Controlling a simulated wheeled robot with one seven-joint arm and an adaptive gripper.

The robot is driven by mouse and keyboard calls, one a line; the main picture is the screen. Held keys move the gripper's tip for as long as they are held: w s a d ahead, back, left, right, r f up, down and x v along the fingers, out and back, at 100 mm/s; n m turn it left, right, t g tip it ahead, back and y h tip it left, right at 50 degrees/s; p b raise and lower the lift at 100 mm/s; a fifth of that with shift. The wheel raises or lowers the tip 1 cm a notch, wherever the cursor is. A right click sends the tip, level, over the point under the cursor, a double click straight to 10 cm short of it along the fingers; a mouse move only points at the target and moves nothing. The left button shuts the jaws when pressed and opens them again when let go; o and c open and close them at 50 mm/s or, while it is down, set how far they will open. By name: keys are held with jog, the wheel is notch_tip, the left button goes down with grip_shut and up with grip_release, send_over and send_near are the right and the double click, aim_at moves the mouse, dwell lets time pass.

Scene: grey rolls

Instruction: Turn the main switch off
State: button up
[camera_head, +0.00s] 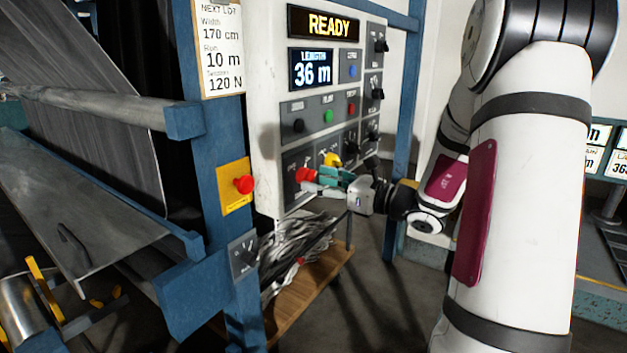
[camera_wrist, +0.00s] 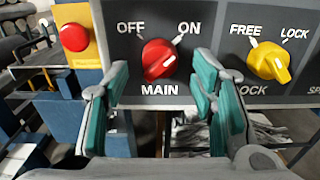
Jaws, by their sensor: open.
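The main switch is a red rotary knob (camera_wrist: 157,57) on a dark plate, with OFF at upper left, ON at upper right and MAIN below. Its pale pointer line seems to slant toward ON. In the head view the red knob (camera_head: 305,175) sits low on the white control panel. My gripper (camera_wrist: 162,76) is open, its green-padded fingers left and right of the knob in the wrist view, with nothing between the pads. In the head view my gripper (camera_head: 325,182) is just right of the knob; whether a finger touches it I cannot tell.
A yellow FREE/LOCK knob (camera_wrist: 269,61) is close to the right finger. A red button on a yellow plate (camera_head: 243,185) is on the blue post to the left. The panel's display reads READY (camera_head: 323,23).

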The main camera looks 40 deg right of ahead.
aim_at(307, 177)
jog(key=shift+x, duration=1.05)
jog(key=c, duration=1.2)
jog(key=shift+o, duration=0.2)
